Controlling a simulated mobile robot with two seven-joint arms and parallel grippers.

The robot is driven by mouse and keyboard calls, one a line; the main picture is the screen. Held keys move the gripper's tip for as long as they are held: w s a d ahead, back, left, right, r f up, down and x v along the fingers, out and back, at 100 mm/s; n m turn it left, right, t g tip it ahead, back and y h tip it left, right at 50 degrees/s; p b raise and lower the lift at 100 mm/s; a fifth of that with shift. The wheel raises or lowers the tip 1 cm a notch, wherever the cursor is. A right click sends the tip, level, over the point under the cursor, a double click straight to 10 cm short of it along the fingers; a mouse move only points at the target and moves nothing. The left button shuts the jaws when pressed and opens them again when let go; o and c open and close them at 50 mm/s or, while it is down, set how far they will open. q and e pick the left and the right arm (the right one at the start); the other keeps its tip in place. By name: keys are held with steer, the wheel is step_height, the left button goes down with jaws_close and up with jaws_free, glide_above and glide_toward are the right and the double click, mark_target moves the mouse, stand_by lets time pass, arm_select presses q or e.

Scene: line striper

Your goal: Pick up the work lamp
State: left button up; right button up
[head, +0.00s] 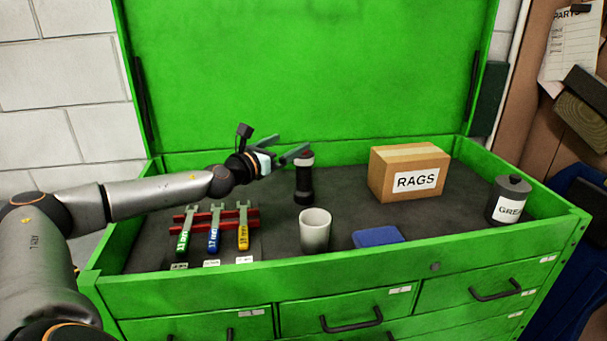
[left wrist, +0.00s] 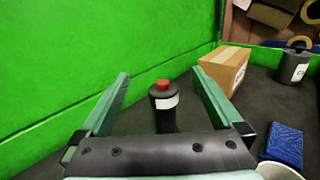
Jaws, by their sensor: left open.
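The work lamp (head: 304,182) looks like a dark upright cylinder with a pale band near its top. It stands on the dark mat of the green tool chest, left of the box. In the left wrist view the lamp (left wrist: 164,105) shows a red top and a white band, between my fingers as seen from there. My left gripper (head: 287,149) is open and empty, close to the upper left of the lamp. I cannot tell whether a finger touches it. The lamp's lower part is hidden in the wrist view. My right gripper is not in view.
A RAGS box (head: 408,174) stands right of the lamp, with a grease can (head: 508,201) farther right. A pale cup (head: 315,231) and a blue block (head: 378,237) are in front. Several wrenches (head: 213,233) lie on a red rack at left. The raised green lid (head: 310,70) closes off the back.

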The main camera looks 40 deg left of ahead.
mark_target(297, 166)
arm_select(q)
step_height(297, 166, down, 8)
steer(key=b, duration=0.3)
steer(key=shift+d+f+b, duration=0.1)
steer(key=shift+f+b, duration=0.15)
steer(key=shift+b, duration=0.05)
steer(key=shift+w+r+p, duration=0.4)
steer(key=shift+r, duration=0.05)
steer(key=shift+w+a, duration=0.2)
steer(key=shift+w, duration=0.8)
steer(key=shift+w+a+f, duration=0.1)
steer(key=shift+w+a, duration=0.05)
steer(key=shift+w, duration=1)
steer(key=shift+w+a, duration=0.15)
steer(key=shift+w, duration=1)
jaws_close()
